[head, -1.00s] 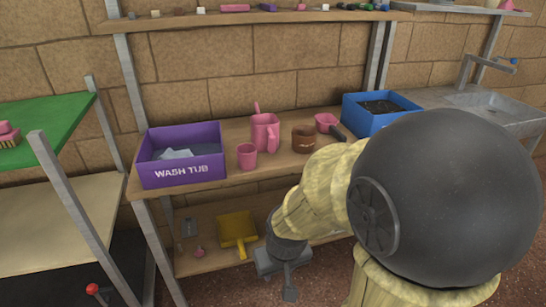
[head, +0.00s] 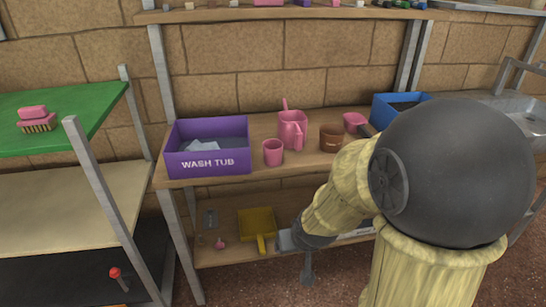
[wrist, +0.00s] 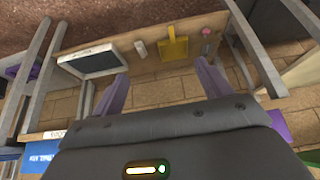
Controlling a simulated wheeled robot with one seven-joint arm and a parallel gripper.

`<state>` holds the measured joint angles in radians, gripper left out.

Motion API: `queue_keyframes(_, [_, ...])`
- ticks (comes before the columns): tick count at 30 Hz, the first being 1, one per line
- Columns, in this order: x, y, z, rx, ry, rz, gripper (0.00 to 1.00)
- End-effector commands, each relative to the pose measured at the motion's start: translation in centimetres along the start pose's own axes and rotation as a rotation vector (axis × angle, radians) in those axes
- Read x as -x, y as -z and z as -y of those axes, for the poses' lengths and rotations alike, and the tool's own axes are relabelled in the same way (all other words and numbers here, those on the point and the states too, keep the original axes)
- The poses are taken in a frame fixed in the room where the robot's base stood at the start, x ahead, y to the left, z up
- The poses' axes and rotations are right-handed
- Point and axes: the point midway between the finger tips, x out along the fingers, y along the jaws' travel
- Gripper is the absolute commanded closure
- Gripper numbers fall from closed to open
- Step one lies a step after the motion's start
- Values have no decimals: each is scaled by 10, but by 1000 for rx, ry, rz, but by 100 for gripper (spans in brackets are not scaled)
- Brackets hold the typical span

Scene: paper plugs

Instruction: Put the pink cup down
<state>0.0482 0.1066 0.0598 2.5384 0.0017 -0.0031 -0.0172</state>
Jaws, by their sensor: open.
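The pink cup (head: 273,152) stands upright on the wooden shelf, right of the purple wash tub and in front of a taller pink jug (head: 292,130). My gripper (head: 305,262) is below that shelf's front edge in the head view, its fingers hard to make out there. In the wrist view my gripper (wrist: 163,75) shows two purple fingers spread apart with nothing between them. It faces the lower shelf. The pink cup is not seen in the wrist view.
The purple wash tub (head: 208,147) is left of the cup; a brown pot (head: 331,139) and blue bin (head: 396,106) are to the right. On the lower shelf (wrist: 140,55) are a yellow dustpan (wrist: 174,46) and dark tray (wrist: 92,62). A green-topped rack (head: 75,100) stands left.

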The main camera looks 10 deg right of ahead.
Motion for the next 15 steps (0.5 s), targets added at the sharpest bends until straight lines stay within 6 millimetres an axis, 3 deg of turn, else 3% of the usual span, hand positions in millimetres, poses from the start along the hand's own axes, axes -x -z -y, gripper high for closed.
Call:
queue_keyframes(6, [-33,60,3,10,15,-292,23])
queue_keyframes(15, [-46,129,5,-12,31,-709,23])
